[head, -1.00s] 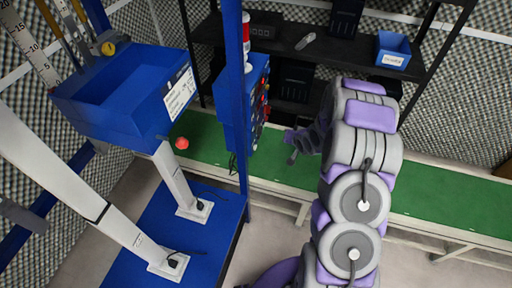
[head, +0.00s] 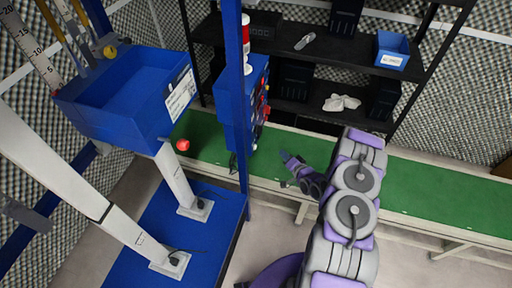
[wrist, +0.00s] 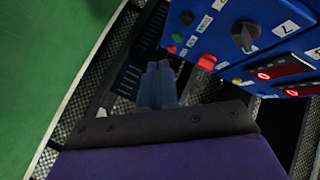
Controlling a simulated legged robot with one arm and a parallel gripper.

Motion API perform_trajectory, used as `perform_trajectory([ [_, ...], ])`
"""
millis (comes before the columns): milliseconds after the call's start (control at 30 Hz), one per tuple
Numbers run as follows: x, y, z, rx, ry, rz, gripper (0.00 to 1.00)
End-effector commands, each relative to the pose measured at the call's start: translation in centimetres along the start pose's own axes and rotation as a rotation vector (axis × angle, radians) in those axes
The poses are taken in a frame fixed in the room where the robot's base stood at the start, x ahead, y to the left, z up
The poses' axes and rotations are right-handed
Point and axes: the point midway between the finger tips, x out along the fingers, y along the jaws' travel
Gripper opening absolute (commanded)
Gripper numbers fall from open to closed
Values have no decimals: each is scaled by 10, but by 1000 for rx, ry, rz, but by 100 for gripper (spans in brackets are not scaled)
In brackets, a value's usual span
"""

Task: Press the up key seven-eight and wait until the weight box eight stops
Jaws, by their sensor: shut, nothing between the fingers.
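The blue control box (head: 244,105) hangs on a blue post in the head view, its keys facing right. In the wrist view the control box (wrist: 235,35) shows a black knob (wrist: 245,36), a red key (wrist: 207,62), a small green key (wrist: 192,41) and lit red displays (wrist: 270,72). A "7" label shows; other labels are too small to read. My gripper (head: 287,160) is right of the control box and lower in the picture, apart from it. In the wrist view my gripper (wrist: 157,72) is shut and empty, left of the keys. A blue weight box (head: 130,85) with a white label is at left.
A green-topped bench (head: 420,200) runs behind my arm. A black shelf (head: 300,65) holds a small blue bin (head: 391,50) and a white cloth (head: 341,103). A blue post (head: 236,80) stands beside the control box. A red ball (head: 183,145) shows below the weight box.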

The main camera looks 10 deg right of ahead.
Motion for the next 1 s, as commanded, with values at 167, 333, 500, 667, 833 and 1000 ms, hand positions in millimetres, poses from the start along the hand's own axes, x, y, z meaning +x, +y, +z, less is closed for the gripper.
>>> perform_trajectory([
  [167,-2,2,2,13,6,-10,0],
  [333,-1,1,2,12,6,-10,0],
  [500,0,0,3,11,6,-10,0],
  [667,9,-6,10,10,4,-12,0],
  [833,25,-17,20,9,5,-13,0],
  [1000,40,-29,32,10,5,-13,0],
])
